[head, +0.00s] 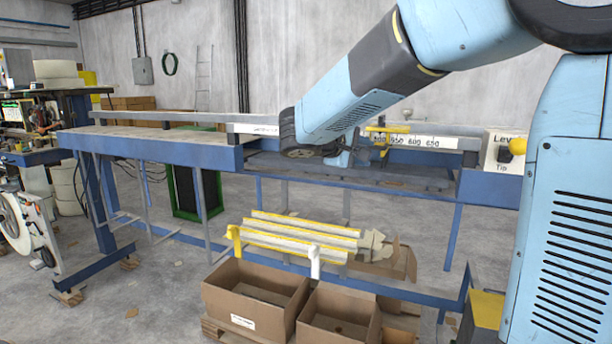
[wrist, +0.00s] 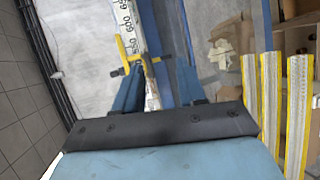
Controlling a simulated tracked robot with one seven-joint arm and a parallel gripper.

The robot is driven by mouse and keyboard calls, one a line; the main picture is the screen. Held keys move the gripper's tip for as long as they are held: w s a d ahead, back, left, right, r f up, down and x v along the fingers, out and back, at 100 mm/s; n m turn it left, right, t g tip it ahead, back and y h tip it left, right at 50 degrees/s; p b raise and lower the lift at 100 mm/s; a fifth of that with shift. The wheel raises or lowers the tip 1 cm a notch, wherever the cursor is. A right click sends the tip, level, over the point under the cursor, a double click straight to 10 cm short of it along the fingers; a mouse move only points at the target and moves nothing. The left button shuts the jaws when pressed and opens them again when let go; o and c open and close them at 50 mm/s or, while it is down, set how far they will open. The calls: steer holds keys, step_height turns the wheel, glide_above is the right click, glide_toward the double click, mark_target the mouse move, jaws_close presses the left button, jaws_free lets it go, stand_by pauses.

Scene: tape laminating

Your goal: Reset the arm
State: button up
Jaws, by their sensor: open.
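My arm reaches in from the right in the head view, over the blue bench (head: 150,146). My gripper (head: 347,157) is beside the numbered scale rail (head: 425,141), close to a yellow clamp-like piece (head: 385,129). In the wrist view my gripper (wrist: 158,84) shows two blue fingers spread apart, with nothing held between them. The yellow piece (wrist: 125,52) and the scale (wrist: 128,28) lie beyond the fingers. I cannot tell whether a finger touches the yellow piece.
Below the bench are yellow-edged strips (head: 300,235) and open cardboard boxes (head: 250,305). A panel with a yellow knob (head: 517,146) is at the bench's right end. A machine with a white reel (head: 15,220) stands at the far left. The floor at left centre is mostly clear.

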steer(key=s+d+f+m+g+y, duration=0.2)
steer(key=s+d, duration=0.2)
steer(key=s, duration=0.3)
steer(key=s+d+f+m+g+y, duration=0.2)
steer(key=s+d, duration=0.1)
steer(key=s, duration=0.5)
steer(key=s+a+f+m+y, duration=0.1)
steer(key=s+f+m+y, duration=0.1)
steer(key=s, duration=0.4)
steer(key=s+a+f+m+t+y, duration=0.1)
steer(key=s+a+f+m+y, duration=0.1)
steer(key=s+y, duration=0.3)
steer(key=shift+s+f, duration=0.6)
steer(key=shift+s, duration=0.6)
steer(key=shift+a, duration=0.1)
